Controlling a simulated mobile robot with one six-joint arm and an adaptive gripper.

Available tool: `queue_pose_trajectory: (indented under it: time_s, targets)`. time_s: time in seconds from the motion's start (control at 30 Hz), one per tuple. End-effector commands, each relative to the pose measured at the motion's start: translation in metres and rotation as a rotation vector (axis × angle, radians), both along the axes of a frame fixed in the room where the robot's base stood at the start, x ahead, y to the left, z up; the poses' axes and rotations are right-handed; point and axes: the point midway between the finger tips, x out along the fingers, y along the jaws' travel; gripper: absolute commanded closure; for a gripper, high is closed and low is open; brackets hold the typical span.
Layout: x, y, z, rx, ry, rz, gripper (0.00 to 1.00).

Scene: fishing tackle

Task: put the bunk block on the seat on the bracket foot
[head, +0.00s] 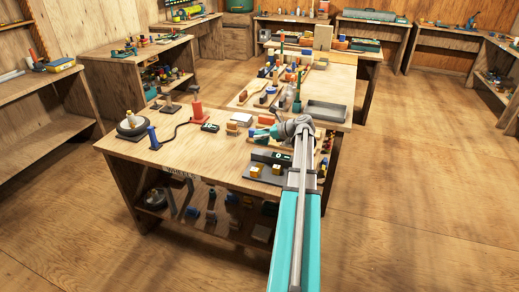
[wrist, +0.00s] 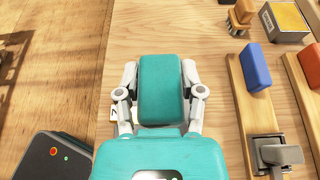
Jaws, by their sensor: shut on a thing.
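My gripper (wrist: 160,72) is shut on a teal block (wrist: 160,95), which I take for the bunk block. Its two pale fingers press on the block's left and right sides in the wrist view. In the head view my gripper (head: 270,133) is over the near workbench, toward its right side. A grey metal bracket (wrist: 280,154) on a wooden board is at the lower right in the wrist view; it may be the bracket foot. I cannot make out a seat on it for sure. The gap between the block and the bench top is hard to judge.
A blue block (wrist: 255,67) stands on the wooden board (wrist: 236,88) right of my gripper, with an orange block (wrist: 312,62) beyond. A dark box (wrist: 48,160) is at lower left. A red post (head: 197,110) and a grey tray (head: 326,112) stand on the benches.

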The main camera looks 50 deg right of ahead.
Motion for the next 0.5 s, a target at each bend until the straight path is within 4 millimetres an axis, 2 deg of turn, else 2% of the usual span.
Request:
queue_pose_trajectory:
  time_s: [0.03, 0.2, 0.5]
  targets:
    - [0.005, -0.005, -0.011, 0.000, 0.000, 0.000, 1.00]
    - [0.013, -0.012, -0.024, 0.000, 0.000, 0.000, 1.00]
    - [0.018, -0.016, -0.028, 0.000, 0.000, 0.000, 1.00]
